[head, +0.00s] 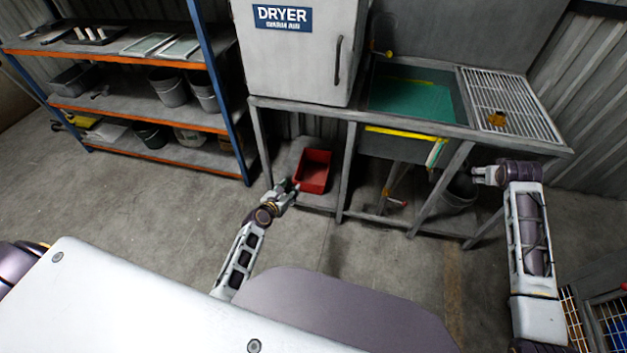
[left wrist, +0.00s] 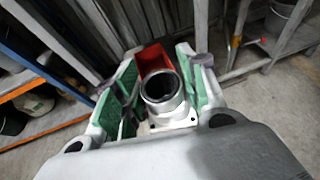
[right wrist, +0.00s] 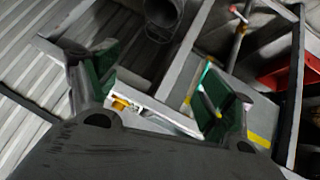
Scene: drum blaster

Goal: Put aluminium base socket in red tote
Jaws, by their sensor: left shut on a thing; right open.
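The aluminium base socket (left wrist: 163,95) is a silvery hollow cylinder on a square flange with holes. In the left wrist view it sits between the green-padded fingers of my left gripper (left wrist: 160,92), which is shut on it. The red tote (head: 313,172) stands on the low shelf under the dryer. In the head view my left gripper (head: 287,192) is just left of and in front of the tote; the socket is too small to make out there. The tote also shows beyond the socket in the left wrist view (left wrist: 154,58). My right gripper (right wrist: 155,95) is open and empty near the bench's right legs.
A storage rack (head: 165,110) is at left. Grey bins (head: 455,195) stand under the sink. The floor in front is clear.

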